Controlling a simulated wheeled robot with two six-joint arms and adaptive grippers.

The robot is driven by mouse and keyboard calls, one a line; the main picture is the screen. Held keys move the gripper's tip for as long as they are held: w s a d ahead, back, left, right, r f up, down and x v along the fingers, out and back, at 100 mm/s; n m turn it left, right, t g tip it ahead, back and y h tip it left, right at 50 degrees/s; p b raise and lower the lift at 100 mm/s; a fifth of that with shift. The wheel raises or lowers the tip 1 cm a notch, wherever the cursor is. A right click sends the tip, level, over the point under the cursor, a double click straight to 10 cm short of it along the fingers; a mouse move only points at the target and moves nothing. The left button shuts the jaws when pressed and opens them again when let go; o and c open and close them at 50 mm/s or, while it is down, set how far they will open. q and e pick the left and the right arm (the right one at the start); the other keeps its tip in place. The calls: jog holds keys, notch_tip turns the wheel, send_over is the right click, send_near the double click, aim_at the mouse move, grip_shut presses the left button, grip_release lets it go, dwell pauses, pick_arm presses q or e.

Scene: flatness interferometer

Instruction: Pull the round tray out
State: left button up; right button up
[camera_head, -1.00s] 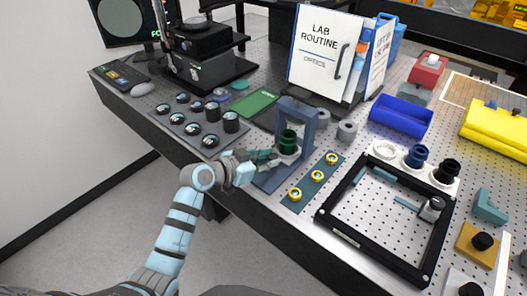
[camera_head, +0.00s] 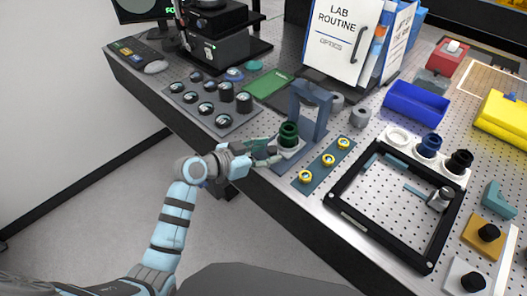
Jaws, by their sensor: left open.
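The round tray (camera_head: 291,151) is a light grey disc low at the front of a blue-grey arch-shaped stand (camera_head: 321,122). A dark green cylinder (camera_head: 288,134) stands upright on it, in front of the arch opening. My left gripper (camera_head: 267,153) is open at the tray's left front side, its fingers pointing right toward the tray. The fingertips are close to the tray's edge; I cannot tell whether they touch it. The gripper hides part of the stand's base. My right gripper is not in view.
A blue plate with yellow-ringed parts (camera_head: 329,159) lies right of the stand. A black square frame (camera_head: 345,212) lies farther right. A mat with several dark round lenses (camera_head: 207,108) is at the left. The bench's front edge runs below my left gripper.

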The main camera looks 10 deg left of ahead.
pick_arm(q)
jog(key=v, duration=1.2)
jog(key=shift+w+r, duration=0.1)
